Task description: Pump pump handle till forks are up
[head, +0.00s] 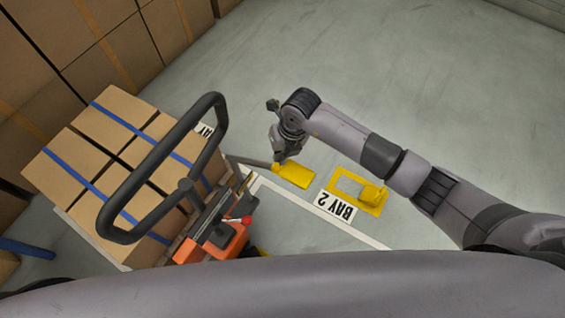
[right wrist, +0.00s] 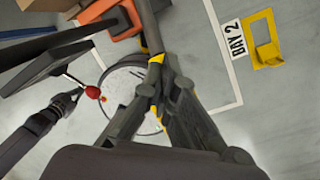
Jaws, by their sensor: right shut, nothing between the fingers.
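The pallet truck's black loop handle (head: 160,165) rises at left in the head view, over its orange body (head: 213,243). A dark bar (head: 248,163) reaches out from the truck towards my right gripper (head: 279,160); I take it for the pump handle. In the right wrist view a dark bar (right wrist: 148,27) with a yellow end runs to my right gripper (right wrist: 157,72). The right gripper is shut and empty, its fingertips close to that end; touching cannot be told. Load and truck body hide the forks. My left gripper is not in the head view.
Strapped cartons (head: 105,140) stand on the truck, with stacked boxes (head: 75,35) behind. A red-knobbed lever (head: 246,220) is by the handle's base. A yellow plate (head: 296,177), a yellow frame (head: 347,185) and a BAY 2 sign (head: 335,205) lie nearby. The floor beyond is clear.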

